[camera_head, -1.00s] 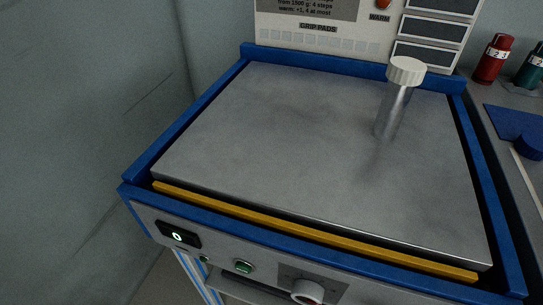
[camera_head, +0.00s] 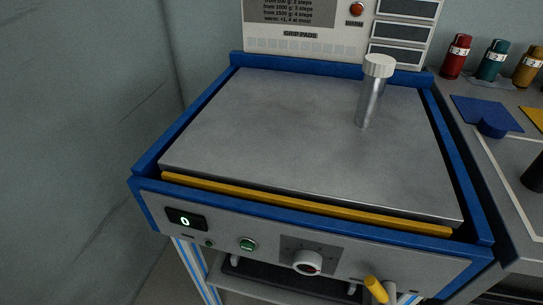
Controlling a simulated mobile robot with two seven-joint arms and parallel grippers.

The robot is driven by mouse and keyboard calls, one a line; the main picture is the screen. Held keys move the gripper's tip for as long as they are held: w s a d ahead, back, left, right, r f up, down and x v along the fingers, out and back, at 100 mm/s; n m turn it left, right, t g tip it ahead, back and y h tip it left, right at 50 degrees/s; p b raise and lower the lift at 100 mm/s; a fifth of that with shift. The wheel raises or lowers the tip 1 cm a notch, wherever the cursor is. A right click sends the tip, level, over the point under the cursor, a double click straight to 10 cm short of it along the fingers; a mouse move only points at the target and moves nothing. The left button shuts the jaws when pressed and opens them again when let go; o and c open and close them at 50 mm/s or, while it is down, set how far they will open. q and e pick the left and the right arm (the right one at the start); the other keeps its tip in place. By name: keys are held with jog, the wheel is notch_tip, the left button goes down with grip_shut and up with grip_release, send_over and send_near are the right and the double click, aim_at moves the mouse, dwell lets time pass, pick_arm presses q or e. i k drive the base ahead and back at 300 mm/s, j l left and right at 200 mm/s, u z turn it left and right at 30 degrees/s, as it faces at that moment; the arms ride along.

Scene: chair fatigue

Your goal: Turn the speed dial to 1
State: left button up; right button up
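The speed dial (camera_head: 307,262) is a white round knob with a red spot, on a dark square plate on the front panel (camera_head: 420,268) of the blue-framed machine. The scale marks around it are too small to read. Neither of my grippers shows in the head view.
A metal post with a white cap (camera_head: 377,66) stands on the grey plate (camera_head: 270,120). A yellow handle (camera_head: 375,288) sticks out right of the dial. Red (camera_head: 456,56), teal (camera_head: 493,60) and amber (camera_head: 528,66) cylinders stand at the right. Space before the panel looks clear.

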aim_at(307, 262)
jog(key=k+j, duration=0.1)
jog(key=j, duration=0.3)
jog(key=k+j, duration=0.15)
jog(key=j, duration=0.25)
jog(key=k+j, duration=0.1)
jog(key=j, duration=0.35)
jog(key=z, duration=0.05)
